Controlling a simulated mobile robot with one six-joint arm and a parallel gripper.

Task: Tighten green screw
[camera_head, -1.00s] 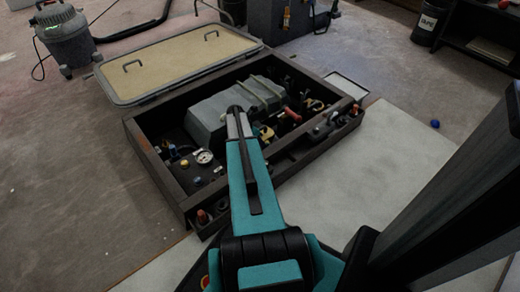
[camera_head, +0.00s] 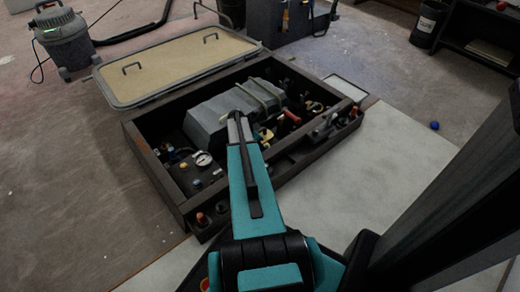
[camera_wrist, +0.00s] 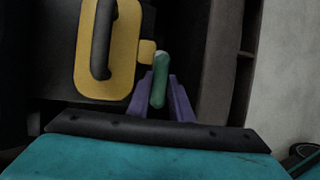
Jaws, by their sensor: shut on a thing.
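The green screw (camera_wrist: 159,80) shows in the wrist view as a rounded green bar standing upright in the picture, beside a small yellow block. My gripper (camera_wrist: 162,92) has purple fingers, one on each side of the green screw, and is shut on it. In the head view my arm reaches into the open dark bay in the floor; the fingers and the green screw cannot be made out there.
A yellow frame with a black handle (camera_wrist: 102,40) stands close left of the screw. The bay holds a grey engine block (camera_head: 215,120), a round gauge (camera_head: 203,159) and several small fittings. Its dark rim (camera_head: 152,165) surrounds them. The beige hatch lid (camera_head: 175,70) lies open behind.

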